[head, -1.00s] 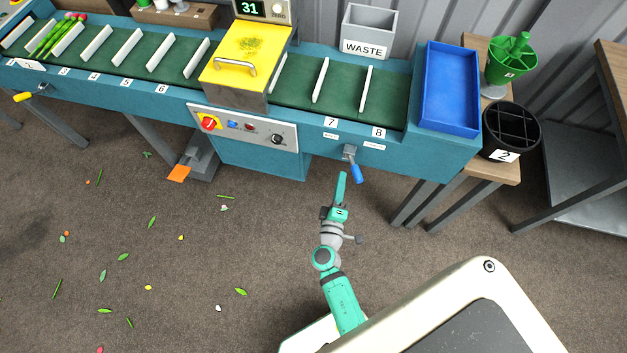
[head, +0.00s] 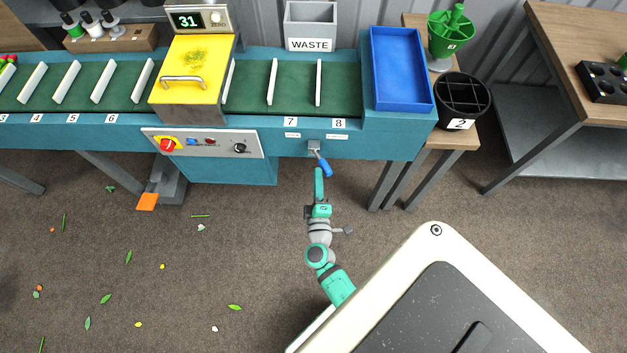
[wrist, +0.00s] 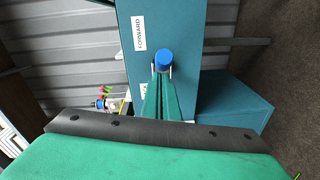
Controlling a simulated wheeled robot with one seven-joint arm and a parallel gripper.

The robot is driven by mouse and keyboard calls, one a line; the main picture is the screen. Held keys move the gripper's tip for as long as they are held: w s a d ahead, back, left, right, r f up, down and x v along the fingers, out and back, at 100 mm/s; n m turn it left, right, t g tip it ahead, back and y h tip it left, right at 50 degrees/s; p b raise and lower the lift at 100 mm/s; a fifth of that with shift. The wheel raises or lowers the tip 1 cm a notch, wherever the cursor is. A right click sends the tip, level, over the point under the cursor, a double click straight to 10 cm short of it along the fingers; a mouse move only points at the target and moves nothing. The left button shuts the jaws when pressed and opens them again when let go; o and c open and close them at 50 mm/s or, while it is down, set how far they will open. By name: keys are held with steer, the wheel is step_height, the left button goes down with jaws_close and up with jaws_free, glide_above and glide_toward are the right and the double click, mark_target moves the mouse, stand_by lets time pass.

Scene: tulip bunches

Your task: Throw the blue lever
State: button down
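The blue lever (head: 324,168) is on the front of the teal conveyor, below labels 7 and 8. Its handle slants forward and to the right from a grey mount (head: 314,146). In the wrist view the blue lever (wrist: 163,60) shows nearly end-on, just past my fingertips. My gripper (head: 319,170) is close in front of the lever, its tips just left of the handle in the head view. In the wrist view the two teal fingers of my gripper (wrist: 161,76) lie together, with nothing seen between them. Whether they touch the lever is unclear.
The teal conveyor (head: 230,170) has a panel with a red knob (head: 168,145). A blue tray (head: 401,70) is at its right end. A black bucket (head: 462,98) stands on a wooden table.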

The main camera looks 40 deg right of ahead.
steer(key=shift+s+d+f, duration=0.1)
steer(key=shift+s+d, duration=0.45)
steer(key=shift+d, duration=0.1)
steer(key=w+a, duration=0.2)
steer(key=a, duration=0.3)
steer(key=s+a+r, duration=0.1)
steer(key=s+a, duration=0.3)
steer(key=s, duration=0.4)
steer(key=shift+s+a+r, duration=0.25)
steer(key=shift+s+a, duration=0.15)
